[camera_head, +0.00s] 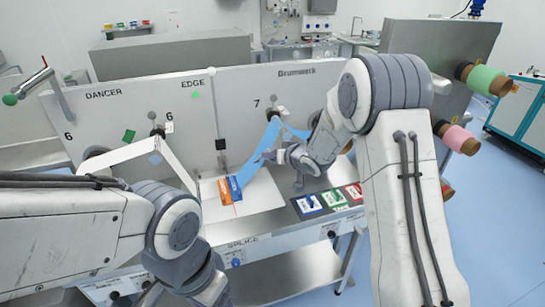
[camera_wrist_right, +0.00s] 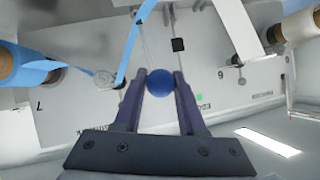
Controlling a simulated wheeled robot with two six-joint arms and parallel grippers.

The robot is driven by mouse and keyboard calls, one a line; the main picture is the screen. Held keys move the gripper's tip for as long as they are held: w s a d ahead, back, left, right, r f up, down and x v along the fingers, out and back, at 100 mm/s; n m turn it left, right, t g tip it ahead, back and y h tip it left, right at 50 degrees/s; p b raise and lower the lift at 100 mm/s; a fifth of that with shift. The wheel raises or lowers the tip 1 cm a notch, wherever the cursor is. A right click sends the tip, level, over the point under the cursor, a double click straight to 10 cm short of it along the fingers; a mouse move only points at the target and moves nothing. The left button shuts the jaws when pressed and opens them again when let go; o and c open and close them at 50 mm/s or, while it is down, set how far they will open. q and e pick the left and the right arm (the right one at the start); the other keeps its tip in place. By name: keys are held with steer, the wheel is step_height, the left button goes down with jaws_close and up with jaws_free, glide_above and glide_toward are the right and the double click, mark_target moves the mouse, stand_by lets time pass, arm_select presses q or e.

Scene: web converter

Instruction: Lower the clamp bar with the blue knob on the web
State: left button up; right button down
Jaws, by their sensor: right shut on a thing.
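The blue knob (camera_wrist_right: 159,82) is a round ball in the right wrist view. My right gripper (camera_wrist_right: 160,80) is shut on it, one finger on each side. In the head view my right gripper (camera_head: 283,157) is in front of the panel, beside the light blue web (camera_head: 257,162); the knob is not clear there. The blue web (camera_wrist_right: 129,45) also shows in the right wrist view, up and left of the knob. The clamp bar is hard to make out behind the knob. My left arm reaches down to the lower edge of the head view; its fingers are out of sight.
A white web (camera_head: 178,165) hangs left of the white splice table (camera_head: 262,196). Orange and blue pieces (camera_head: 230,190) lie on the table. A dark tray (camera_head: 327,202) holds coloured cards. Green and pink rolls (camera_head: 484,79) stick out at right.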

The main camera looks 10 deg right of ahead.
steer(key=shift+w+d+r, duration=0.1)
steer(key=shift+w+r, duration=0.25)
steer(key=shift+r, duration=0.05)
steer(key=c, duration=0.5)
jaws_free()
steer(key=shift+f, duration=0.1)
steer(key=shift+s+r, duration=0.25)
steer(key=shift+s, duration=0.2)
steer(key=b+v, duration=0.1)
steer(key=v, duration=0.8)
steer(key=shift+s+r+b, duration=0.2)
steer(key=shift+b, duration=0.2)
